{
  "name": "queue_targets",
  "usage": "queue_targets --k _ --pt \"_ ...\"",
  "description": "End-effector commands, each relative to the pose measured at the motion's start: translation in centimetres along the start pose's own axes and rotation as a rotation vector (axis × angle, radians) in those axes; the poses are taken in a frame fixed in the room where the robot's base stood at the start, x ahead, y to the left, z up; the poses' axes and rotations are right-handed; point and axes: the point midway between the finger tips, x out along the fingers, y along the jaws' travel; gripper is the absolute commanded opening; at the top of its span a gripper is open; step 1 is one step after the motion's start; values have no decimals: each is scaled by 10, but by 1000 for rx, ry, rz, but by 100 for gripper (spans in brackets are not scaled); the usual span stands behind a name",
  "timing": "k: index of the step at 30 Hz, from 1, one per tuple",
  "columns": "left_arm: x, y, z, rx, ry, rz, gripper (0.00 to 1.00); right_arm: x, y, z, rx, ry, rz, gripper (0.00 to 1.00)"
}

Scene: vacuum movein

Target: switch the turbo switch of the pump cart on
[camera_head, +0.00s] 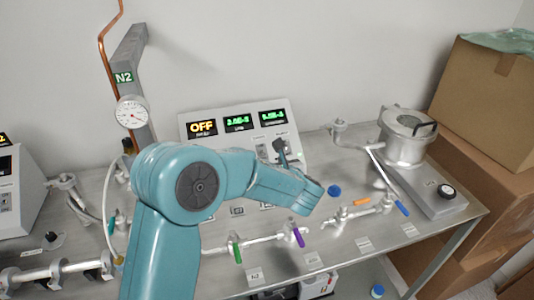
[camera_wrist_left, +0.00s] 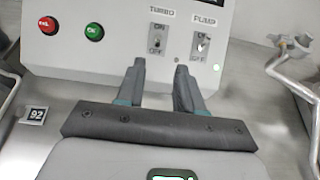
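The pump cart's grey control panel (camera_head: 187,118) stands at the back of the table, with an orange OFF display (camera_head: 202,128). In the left wrist view the turbo switch (camera_wrist_left: 157,42) is a small toggle with ON above and OFF below; its lever's position is too small to tell surely. My left gripper (camera_head: 279,148) is in front of the panel's right part. In the left wrist view its two fingers (camera_wrist_left: 160,68) are apart, with nothing between them, just below the turbo switch. My right gripper is not in view.
A pump switch (camera_wrist_left: 202,44) sits right of the turbo switch. Red (camera_wrist_left: 47,25) and green (camera_wrist_left: 94,31) buttons are on its left. Pipes with green (camera_head: 238,254) and purple (camera_head: 298,237) valve handles lie in front. A metal chamber (camera_head: 402,145) and cardboard boxes (camera_head: 485,100) stand right.

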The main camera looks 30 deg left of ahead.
Motion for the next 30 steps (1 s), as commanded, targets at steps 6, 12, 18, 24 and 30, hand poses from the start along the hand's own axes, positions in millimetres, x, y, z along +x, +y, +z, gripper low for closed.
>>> queue_targets --k 6,12,18,24,30 --pt "49 1 2 -1 1 4 37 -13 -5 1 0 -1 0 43" --pt "75 0 2 -1 2 2 37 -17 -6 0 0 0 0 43" --pt "82 0 2 -2 0 0 37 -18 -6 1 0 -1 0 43" --pt "81 0 2 -1 0 0 24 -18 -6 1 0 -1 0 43" --pt "81 0 2 -1 0 -1 0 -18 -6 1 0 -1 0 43"
